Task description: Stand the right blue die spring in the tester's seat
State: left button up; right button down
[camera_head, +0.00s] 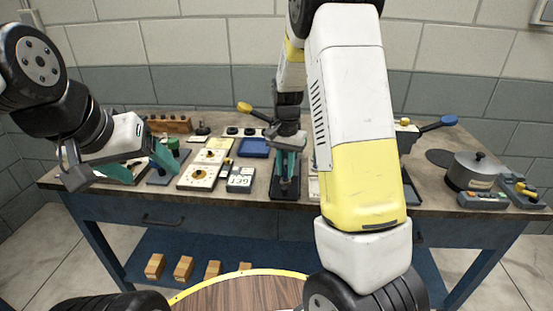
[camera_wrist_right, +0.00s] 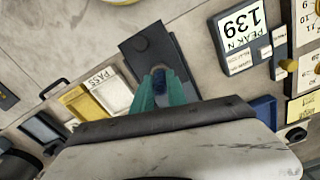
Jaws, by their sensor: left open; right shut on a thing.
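My right gripper (camera_wrist_right: 162,92) is shut on a blue die spring (camera_wrist_right: 159,77), which shows between its teal fingertips in the right wrist view. The spring is over the dark base plate of the tester (camera_wrist_right: 178,60). A round dark feature (camera_wrist_right: 140,43) shows on that plate, just beyond the spring; I cannot tell whether it is the seat. In the head view my right gripper (camera_head: 287,172) points down over the tester plate (camera_head: 285,194), and its fingers mostly hide the spring. My left gripper (camera_head: 148,167) is open and empty over the bench's left end.
A display unit (camera_wrist_right: 240,40) reads PEAK N 139 beside the tester. A white PASS tray (camera_wrist_right: 108,90) and a yellow tray (camera_wrist_right: 82,103) lie on its other side. A lidded round pot (camera_head: 475,171) stands at the bench's right.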

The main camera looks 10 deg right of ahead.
jog(key=shift+f, duration=0.55)
jog(key=c, duration=0.9)
grip_release()
jog(key=shift+o, duration=0.2)
jog(key=shift+r, duration=0.1)
jog(key=shift+r, duration=3.65)
jog(key=shift+r, duration=0.1)
